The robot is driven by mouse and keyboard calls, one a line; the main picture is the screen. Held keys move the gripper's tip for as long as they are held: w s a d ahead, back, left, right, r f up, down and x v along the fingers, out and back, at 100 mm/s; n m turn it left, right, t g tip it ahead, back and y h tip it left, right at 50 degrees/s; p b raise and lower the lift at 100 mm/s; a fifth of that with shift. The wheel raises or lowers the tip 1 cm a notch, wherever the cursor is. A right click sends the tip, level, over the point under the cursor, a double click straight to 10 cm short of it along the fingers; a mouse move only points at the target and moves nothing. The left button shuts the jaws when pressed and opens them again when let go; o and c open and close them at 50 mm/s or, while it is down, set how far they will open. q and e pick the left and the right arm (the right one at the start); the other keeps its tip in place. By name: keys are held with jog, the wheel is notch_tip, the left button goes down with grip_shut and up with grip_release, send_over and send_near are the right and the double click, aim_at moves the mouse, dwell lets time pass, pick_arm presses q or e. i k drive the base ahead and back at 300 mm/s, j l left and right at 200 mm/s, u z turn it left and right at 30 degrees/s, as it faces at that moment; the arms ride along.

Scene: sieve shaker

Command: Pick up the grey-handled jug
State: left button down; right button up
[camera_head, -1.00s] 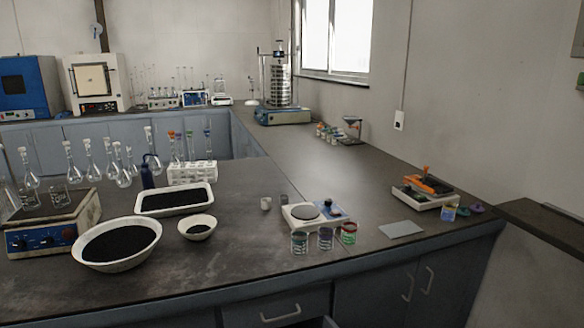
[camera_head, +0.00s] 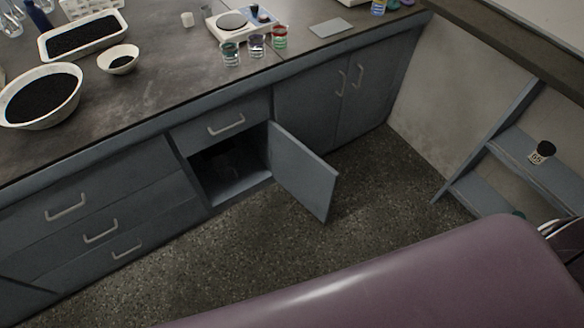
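I cannot make out a jug with a grey handle for certain. Three small clear vessels with coloured bands stand near the counter's front edge: one greenish (camera_head: 230,53), one greyish purple (camera_head: 256,46) and one red and green (camera_head: 280,38). They are too small to tell whether any has a grey handle. Below the counter, a cupboard door (camera_head: 303,174) stands open. The cupboard's inside (camera_head: 232,172) is dark, and I cannot tell what it holds. Neither of my grippers is in view.
The counter (camera_head: 150,98) also holds a large bowl of black grains (camera_head: 40,95), a white tray (camera_head: 82,36), a small bowl (camera_head: 118,58) and a balance (camera_head: 234,24). A shelf rack (camera_head: 535,165) stands at the right. The floor (camera_head: 385,190) beside the open door is clear.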

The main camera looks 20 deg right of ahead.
aim_at(221, 163)
jog(key=l+u, duration=0.35)
jog(key=i+l+u, duration=0.1)
jog(key=u, duration=0.3)
jog(key=l+u, duration=0.35)
jog(key=l, duration=0.4)
jog(key=k+l+u, duration=0.1)
jog(key=l, duration=0.35)
jog(key=k+l+u, duration=0.1)
jog(key=l, duration=0.3)
jog(key=k+l, duration=0.1)
jog(key=l, duration=0.3)
jog(key=k+l+u, duration=0.1)
jog(key=l, duration=0.3)
jog(key=k+l, duration=0.1)
jog(key=l, duration=0.3)
jog(key=k+l+u, duration=0.1)
jog(key=l, duration=0.3)
